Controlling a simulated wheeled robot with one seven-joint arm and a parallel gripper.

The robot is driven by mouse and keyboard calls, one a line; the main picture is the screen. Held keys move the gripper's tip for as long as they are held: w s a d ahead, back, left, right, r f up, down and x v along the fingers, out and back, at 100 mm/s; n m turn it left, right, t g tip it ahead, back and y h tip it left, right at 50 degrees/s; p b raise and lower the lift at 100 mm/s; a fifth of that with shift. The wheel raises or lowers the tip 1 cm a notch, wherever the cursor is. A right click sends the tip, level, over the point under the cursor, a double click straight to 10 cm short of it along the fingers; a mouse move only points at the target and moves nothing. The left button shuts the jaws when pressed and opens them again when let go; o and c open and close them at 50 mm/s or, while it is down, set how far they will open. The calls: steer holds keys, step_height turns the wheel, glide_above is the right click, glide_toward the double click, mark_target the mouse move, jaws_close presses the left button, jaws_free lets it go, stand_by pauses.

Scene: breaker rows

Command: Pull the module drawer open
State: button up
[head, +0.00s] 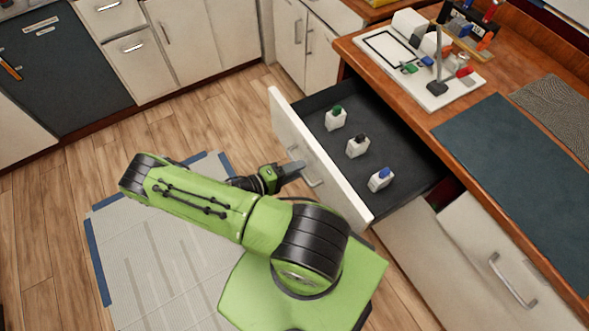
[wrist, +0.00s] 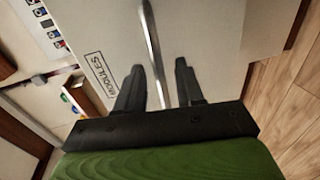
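The module drawer stands pulled out from the wooden counter. Its white front (head: 310,160) and dark inside floor (head: 375,130) show in the head view. Three white modules stand in it, with a green top (head: 335,120), a black top (head: 357,147) and a blue top (head: 381,180). My gripper (head: 297,168) is at the drawer's metal handle (head: 314,178). In the wrist view the fingers of my gripper (wrist: 159,66) are apart, with the handle bar (wrist: 153,50) running between them. The front (wrist: 95,72) bears the label MODULES. Contact with the handle cannot be told.
The counter (head: 420,105) holds a white board with small parts (head: 400,55) and a dark mat (head: 520,170). A closed drawer (head: 500,265) is lower right. White cabinets (head: 195,40) and a dark appliance (head: 60,70) line the back.

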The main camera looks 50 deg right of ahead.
steer(key=v, duration=1.5)
steer(key=shift+w+a, duration=0.25)
steer(key=shift+a, duration=0.1)
steer(key=shift+r, duration=0.1)
steer(key=w+a+r+t+y+p, duration=0.15)
steer(key=r+y, duration=0.35)
steer(key=r, duration=0.5)
steer(key=w+a+r+t+y, duration=0.1)
steer(key=a+r+t+y, duration=0.1)
steer(key=r+y, duration=0.5)
steer(key=s+a+r+n+t+y, duration=0.1)
steer(key=s+r+t, duration=0.3)
steer(key=r, duration=0.4)
steer(key=s+a+r+n+t+y+p, duration=0.1)
steer(key=s+a+r+n+t, duration=0.1)
steer(key=s+r, duration=0.4)
step_height(320, 180, up, 3)
steer(key=shift+s+f+n+t, duration=0.15)
steer(key=shift+s+n+t, duration=0.25)
steer(key=shift+n+t, duration=0.55)
